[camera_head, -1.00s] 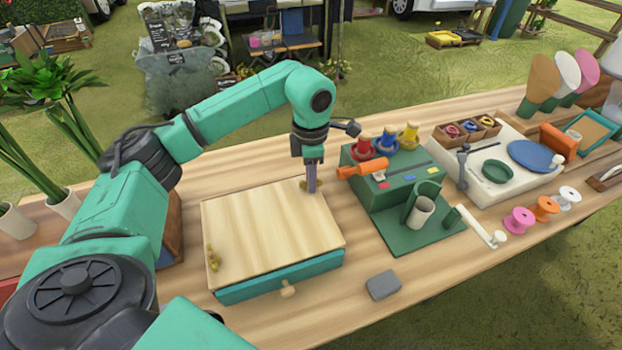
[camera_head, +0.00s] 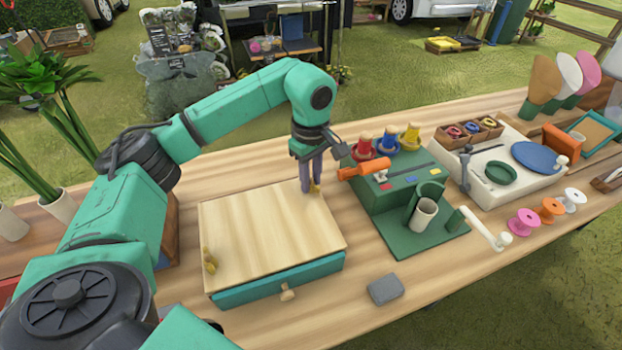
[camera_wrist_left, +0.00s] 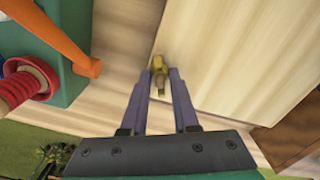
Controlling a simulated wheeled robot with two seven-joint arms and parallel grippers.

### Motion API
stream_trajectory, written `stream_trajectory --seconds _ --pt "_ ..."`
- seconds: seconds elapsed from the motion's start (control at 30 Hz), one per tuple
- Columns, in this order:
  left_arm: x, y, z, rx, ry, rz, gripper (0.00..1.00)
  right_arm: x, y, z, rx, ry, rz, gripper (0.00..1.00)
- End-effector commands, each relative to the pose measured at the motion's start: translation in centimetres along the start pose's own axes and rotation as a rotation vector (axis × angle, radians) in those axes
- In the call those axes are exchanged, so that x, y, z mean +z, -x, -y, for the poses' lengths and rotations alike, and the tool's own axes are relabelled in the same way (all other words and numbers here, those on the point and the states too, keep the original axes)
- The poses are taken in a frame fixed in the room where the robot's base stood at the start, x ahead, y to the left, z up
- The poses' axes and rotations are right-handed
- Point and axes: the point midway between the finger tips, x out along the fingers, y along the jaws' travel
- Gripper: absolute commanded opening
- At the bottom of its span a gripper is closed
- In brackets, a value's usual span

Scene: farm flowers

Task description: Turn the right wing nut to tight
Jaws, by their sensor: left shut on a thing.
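The right wing nut (camera_head: 316,188) is small and brass-yellow, at the far right corner of the pale wooden board (camera_head: 265,235). In the left wrist view the yellow wing nut (camera_wrist_left: 158,66) shows between the fingertips (camera_wrist_left: 160,75), at the board's corner. The fingers partly hide it, and I cannot tell how tight it is. The other wing nut (camera_head: 208,260) stands at the board's near left corner. My right gripper is not in view.
A green stand (camera_head: 400,190) with an orange-handled tool (camera_head: 362,171) and several spools is close to the right of my left gripper. A teal drawer (camera_head: 275,285) is under the board. A grey block (camera_head: 385,289) lies in front. Potted plants (camera_head: 60,207) stand at left.

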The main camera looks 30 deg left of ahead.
Motion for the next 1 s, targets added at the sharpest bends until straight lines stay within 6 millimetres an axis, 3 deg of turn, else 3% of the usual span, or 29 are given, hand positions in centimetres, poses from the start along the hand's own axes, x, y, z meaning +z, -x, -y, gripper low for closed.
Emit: stream_trajectory --seconds 0.5,1.0 --pt "-0.08 0.19 -0.10 0.005 -0.355 -0.002 0.00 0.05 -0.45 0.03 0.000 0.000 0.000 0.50" --pt "-0.08 0.25 -0.12 0.006 -0.423 -0.002 0.00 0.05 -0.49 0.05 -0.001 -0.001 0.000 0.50"
